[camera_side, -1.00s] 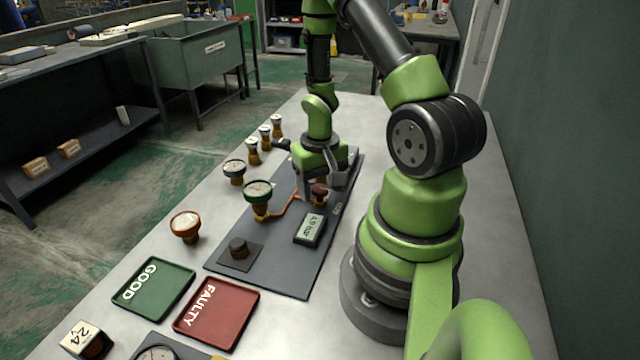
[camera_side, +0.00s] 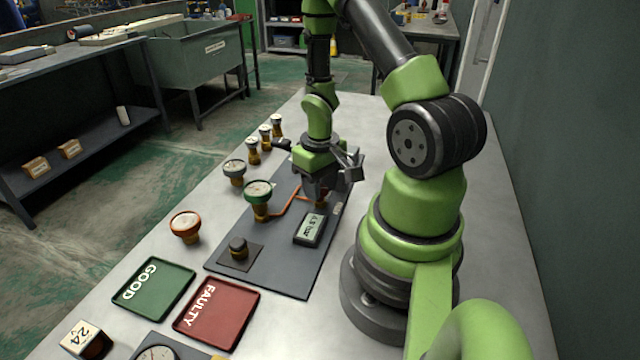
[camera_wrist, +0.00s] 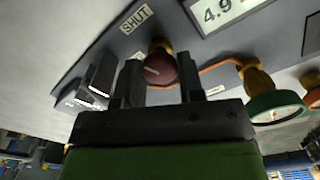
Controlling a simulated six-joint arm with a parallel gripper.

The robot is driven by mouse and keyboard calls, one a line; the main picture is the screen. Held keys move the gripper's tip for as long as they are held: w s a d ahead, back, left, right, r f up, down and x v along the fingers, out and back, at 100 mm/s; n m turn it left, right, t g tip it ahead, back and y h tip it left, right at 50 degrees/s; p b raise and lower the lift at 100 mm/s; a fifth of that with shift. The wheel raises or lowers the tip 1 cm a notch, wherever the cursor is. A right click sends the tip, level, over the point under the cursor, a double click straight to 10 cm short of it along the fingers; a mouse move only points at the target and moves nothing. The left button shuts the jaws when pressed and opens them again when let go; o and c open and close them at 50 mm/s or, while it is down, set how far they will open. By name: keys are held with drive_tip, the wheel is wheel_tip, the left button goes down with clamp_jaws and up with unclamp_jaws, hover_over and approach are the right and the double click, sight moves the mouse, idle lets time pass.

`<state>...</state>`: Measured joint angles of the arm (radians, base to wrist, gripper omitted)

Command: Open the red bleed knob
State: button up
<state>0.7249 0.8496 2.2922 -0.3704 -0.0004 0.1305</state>
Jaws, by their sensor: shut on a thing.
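The red bleed knob (camera_wrist: 160,68) shows in the wrist view as a round dark red cap with a pale line on it, above a brass fitting. My gripper (camera_wrist: 160,84) has one finger on each side of the knob and is shut on it. In the side view my gripper (camera_side: 320,190) is low over the far right part of the grey panel (camera_side: 285,270) and mostly hides the knob. A label reading SHUT (camera_wrist: 137,18) is beside the knob in the wrist view.
A digital display (camera_side: 310,229) reads 4.9 in the wrist view. A green-rimmed gauge (camera_side: 258,190) stands on the panel, joined by an orange pipe to the knob's fitting. A black knob (camera_side: 238,246), a green GOOD tray (camera_side: 154,288) and a red FAULTY tray (camera_side: 217,313) are nearer.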

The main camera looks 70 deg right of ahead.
drive_tip(key=n, duration=1.1)
drive_tip(key=shift+n, duration=1.7)
drive_tip(key=o, duration=0.9)
